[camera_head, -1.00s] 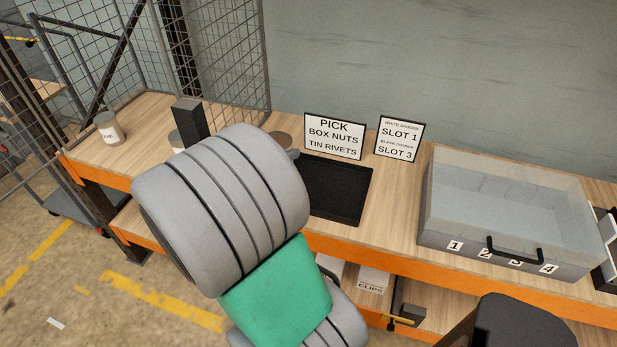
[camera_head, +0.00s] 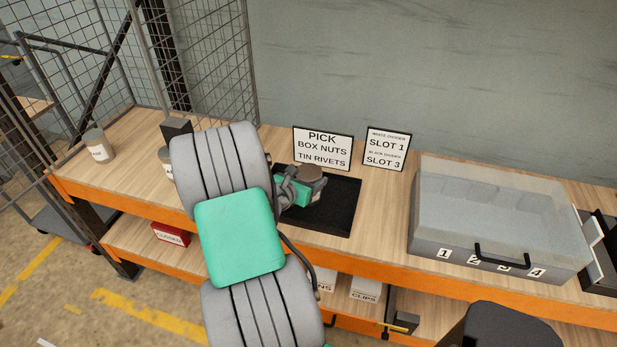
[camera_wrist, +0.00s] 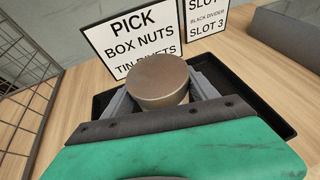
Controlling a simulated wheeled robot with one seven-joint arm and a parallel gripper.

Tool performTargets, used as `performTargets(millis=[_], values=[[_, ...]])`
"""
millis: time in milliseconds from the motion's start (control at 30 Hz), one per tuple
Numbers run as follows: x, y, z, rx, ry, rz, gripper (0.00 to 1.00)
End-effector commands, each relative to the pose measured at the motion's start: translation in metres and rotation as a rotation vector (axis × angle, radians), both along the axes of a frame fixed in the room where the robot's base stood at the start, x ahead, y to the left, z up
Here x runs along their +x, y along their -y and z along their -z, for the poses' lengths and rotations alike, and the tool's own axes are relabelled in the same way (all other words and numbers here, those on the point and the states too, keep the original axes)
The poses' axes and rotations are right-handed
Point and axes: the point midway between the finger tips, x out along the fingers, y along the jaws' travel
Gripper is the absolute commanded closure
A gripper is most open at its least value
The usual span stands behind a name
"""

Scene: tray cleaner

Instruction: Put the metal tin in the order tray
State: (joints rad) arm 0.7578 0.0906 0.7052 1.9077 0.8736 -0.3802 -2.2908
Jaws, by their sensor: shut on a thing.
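The metal tin (camera_wrist: 158,80) is a round tin with a brownish flat lid. It stands between the two fingers of my gripper (camera_wrist: 160,98) in the wrist view, and the fingers are shut on it. In the head view the tin (camera_head: 306,174) and my gripper (camera_head: 300,190) are over the black order tray (camera_head: 338,215), near its back left part. The tray's dark rim (camera_wrist: 262,115) also shows behind the gripper in the wrist view. The tin's lower part is hidden, so I cannot tell whether it touches the tray floor.
A sign reading PICK BOX NUTS, TIN RIVETS (camera_head: 322,148) stands just behind the tray, with a slot sign (camera_head: 386,149) beside it. A clear-lidded case (camera_head: 490,262) is at the right. A labelled can (camera_head: 97,146) stands far left. A wire mesh (camera_head: 215,70) rises at the back left.

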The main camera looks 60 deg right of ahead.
Motion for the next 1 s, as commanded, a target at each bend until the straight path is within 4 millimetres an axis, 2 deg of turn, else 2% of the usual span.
performTargets(millis=[200, 233, 400, 500, 800, 867, 1000], values=[[0.0, 0.0, 0.002, -0.002, 0.0, 0.0, 0.93], [0.0, 0.0, 0.003, 0.0, -0.001, 0.0, 0.32], [0.0, 0.0, 0.002, 0.0, 0.0, 0.0, 0.18], [0.0, 0.0, 0.002, 0.0, -0.001, 0.0, 0.11], [0.001, -0.002, -0.003, -0.001, -0.001, -0.001, 0.11], [0.003, -0.009, -0.005, -0.001, 0.0, -0.003, 0.11], [0.006, -0.039, -0.017, -0.002, 0.0, -0.008, 0.11]])
